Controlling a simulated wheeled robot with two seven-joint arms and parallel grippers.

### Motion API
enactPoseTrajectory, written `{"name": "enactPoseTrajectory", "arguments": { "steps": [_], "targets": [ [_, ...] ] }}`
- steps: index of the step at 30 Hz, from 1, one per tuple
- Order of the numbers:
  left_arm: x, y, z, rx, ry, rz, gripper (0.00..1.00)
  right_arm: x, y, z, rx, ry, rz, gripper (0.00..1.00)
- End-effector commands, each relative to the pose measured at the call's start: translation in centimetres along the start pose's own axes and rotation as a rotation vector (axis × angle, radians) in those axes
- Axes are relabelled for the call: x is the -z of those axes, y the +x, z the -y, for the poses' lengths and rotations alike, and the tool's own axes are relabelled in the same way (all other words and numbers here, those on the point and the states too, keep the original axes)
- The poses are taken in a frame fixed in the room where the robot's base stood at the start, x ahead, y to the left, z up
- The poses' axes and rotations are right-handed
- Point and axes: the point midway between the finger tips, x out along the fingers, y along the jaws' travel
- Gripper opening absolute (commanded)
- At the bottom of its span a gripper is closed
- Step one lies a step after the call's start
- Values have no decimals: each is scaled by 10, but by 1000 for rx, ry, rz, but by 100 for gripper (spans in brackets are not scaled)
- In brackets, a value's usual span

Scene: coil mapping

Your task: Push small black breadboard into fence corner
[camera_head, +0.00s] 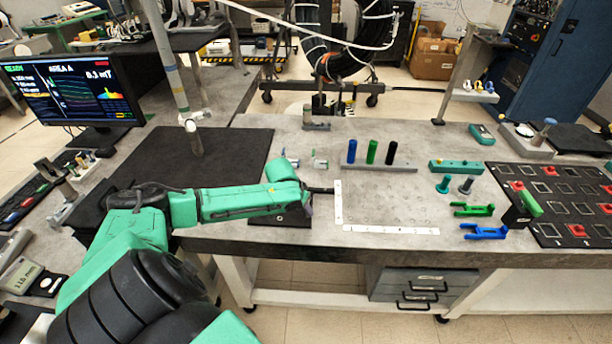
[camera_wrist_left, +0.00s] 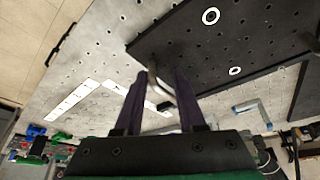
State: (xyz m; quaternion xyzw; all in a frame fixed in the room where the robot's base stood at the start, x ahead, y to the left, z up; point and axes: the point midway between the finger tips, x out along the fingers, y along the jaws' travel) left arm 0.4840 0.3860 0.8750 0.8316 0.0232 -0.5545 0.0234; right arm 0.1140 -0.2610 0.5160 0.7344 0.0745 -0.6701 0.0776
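The small black breadboard (camera_head: 292,221) lies at the table's front edge, partly hidden under my left forearm and wrist. In the left wrist view the breadboard (camera_wrist_left: 210,75) fills the upper right, with white-ringed holes. The white L-shaped fence (camera_head: 338,206) stands to its right in the head view, with a gap between them. My left gripper (camera_head: 325,190) is low beside the fence's left strip. In the left wrist view its two dark fingers (camera_wrist_left: 160,72) are apart. A curved grey metal piece shows between them at the board's edge. My right gripper is out of view.
Blue, green and black cylinders (camera_head: 371,152) stand behind the fence area. Blue and green brackets (camera_head: 483,232) lie to the right, near a black grid tray (camera_head: 560,240). A large black mat (camera_head: 150,150) lies at the left. The area inside the fence is clear.

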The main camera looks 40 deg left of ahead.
Motion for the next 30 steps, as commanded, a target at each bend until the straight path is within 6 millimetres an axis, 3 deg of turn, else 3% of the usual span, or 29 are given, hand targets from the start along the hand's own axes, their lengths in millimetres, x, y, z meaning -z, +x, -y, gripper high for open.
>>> {"name": "enactPoseTrajectory", "arguments": {
  "steps": [10,14,30],
  "targets": [
    [-1,0,-4,-9,0,1,53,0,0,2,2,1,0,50],
    [-1,-11,-2,-7,1,0,53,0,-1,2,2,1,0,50],
    [0,-128,1,-3,4,0,53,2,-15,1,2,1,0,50]
  ]
}}
